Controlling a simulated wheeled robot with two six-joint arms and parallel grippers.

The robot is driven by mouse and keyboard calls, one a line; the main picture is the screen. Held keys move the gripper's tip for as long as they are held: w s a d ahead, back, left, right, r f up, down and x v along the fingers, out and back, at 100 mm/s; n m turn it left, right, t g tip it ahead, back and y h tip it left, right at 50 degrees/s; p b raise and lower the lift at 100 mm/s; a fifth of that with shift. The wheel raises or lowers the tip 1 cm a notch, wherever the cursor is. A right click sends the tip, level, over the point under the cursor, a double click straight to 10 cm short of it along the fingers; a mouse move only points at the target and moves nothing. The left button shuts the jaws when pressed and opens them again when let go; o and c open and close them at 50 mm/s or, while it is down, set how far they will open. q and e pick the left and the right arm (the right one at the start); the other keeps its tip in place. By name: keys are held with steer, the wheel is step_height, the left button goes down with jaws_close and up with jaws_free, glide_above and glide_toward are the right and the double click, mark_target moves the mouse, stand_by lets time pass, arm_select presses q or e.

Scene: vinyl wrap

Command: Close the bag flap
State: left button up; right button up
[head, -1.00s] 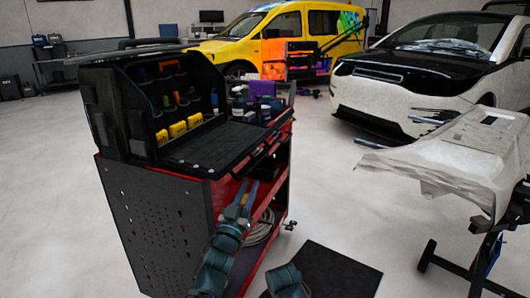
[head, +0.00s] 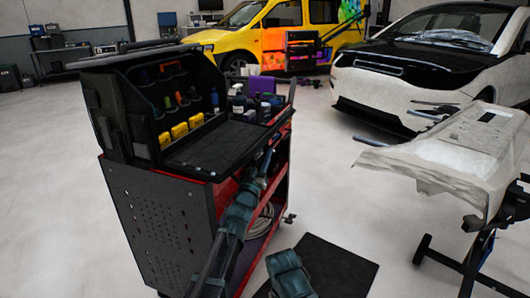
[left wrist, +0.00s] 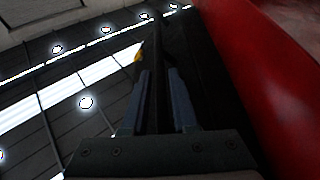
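The black bag (head: 113,120) stands open on top of the red tool cart. Its flap (head: 205,150) is folded down to the front and lies almost flat, its inner face up. My left gripper (head: 270,160) is at the flap's front right edge, partly hidden by the arm. In the left wrist view, the left gripper (left wrist: 159,85) has its fingers apart, on either side of a thin dark edge that looks like the flap. Contact with it cannot be made out. My right gripper is out of view; only a part of the right arm shows.
The red cart (head: 283,172) has open shelves with a coiled hose (head: 261,221). A draped stand (head: 450,150) is at right.

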arm_select(q)
jaws_close()
steer(key=shift+d, duration=0.1)
stand_by(1.3)
